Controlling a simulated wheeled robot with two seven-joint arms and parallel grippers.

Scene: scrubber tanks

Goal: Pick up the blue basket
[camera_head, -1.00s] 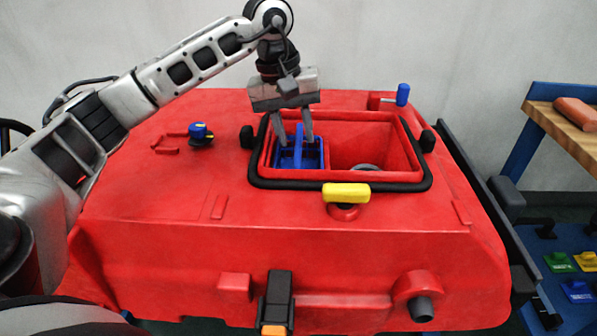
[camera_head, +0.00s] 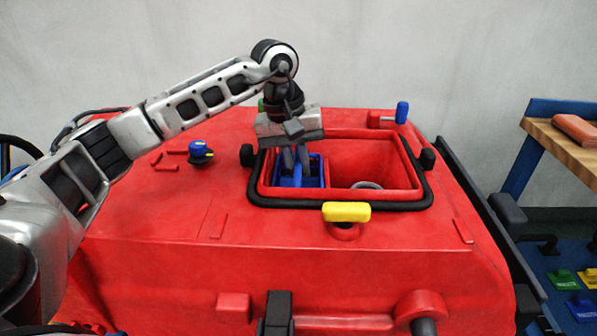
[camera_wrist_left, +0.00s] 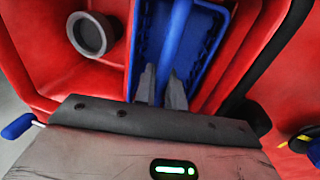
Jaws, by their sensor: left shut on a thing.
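The blue basket (camera_head: 314,172) sits inside the left part of the open tank in the red machine. It also shows in the left wrist view (camera_wrist_left: 205,45), with a blue bar across its middle. My left gripper (camera_head: 296,172) points down into the basket, and its fingers are closed in on the middle bar. In the left wrist view, the two fingertips (camera_wrist_left: 162,84) are on either side of that bar. The gripper body hides part of the basket in the head view. My right gripper is not in view.
The red tank (camera_head: 370,155) has a black-edged opening (camera_head: 420,190). A yellow handle (camera_head: 346,212) is at its front, a blue-topped knob (camera_head: 199,150) to the left and a blue peg (camera_head: 402,112) behind. A wooden-topped bench (camera_head: 570,140) stands at the right.

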